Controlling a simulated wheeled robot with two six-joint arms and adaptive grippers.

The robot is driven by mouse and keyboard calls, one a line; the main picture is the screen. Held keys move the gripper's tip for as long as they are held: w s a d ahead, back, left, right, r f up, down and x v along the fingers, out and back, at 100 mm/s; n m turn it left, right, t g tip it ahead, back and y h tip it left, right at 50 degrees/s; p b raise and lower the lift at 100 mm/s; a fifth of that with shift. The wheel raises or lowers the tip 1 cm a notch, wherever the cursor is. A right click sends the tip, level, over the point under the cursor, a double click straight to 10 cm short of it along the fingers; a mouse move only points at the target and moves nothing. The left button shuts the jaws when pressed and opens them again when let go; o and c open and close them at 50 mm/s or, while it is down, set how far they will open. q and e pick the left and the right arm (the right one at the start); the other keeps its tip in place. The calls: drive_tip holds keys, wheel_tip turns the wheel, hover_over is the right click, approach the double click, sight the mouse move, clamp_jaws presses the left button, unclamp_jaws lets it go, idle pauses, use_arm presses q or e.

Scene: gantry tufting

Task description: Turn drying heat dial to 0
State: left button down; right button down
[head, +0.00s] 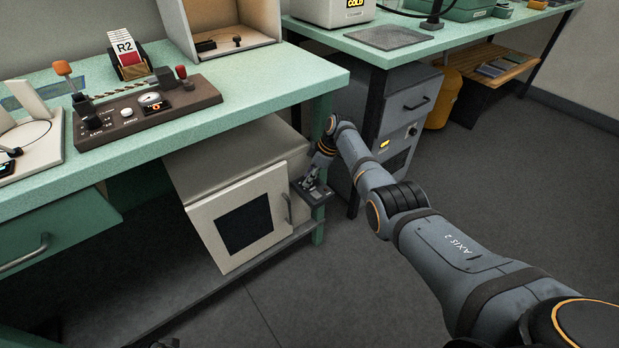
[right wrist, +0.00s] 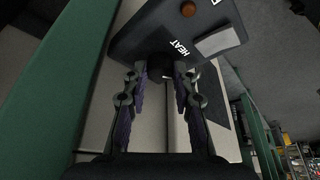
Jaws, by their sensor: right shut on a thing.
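The heat control box (head: 318,194) is a small dark box beside the cream drying cabinet (head: 240,225) under the green bench. In the right wrist view the box (right wrist: 150,38) carries the word HEAT, a pale label plate and a round orange-brown lamp. My right gripper (head: 314,182) reaches down to the box. In the right wrist view its fingers (right wrist: 161,78) are shut on the dark heat dial (right wrist: 160,66), one on each side. The dial's pointer and scale are hidden or too dark to read. A dark tip at the bottom edge, perhaps my left gripper (head: 165,343), barely shows.
The green bench leg (head: 320,140) stands close behind my right gripper. A grey drawer unit (head: 400,115) is to the right. The bench top (head: 240,95) holds a brown control panel (head: 150,108). The floor (head: 330,300) in front is clear.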

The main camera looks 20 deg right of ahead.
drive_tip(key=c, duration=1.1)
unclamp_jaws()
drive_tip(key=shift+o, duration=0.2)
drive_tip(key=v, duration=1.2)
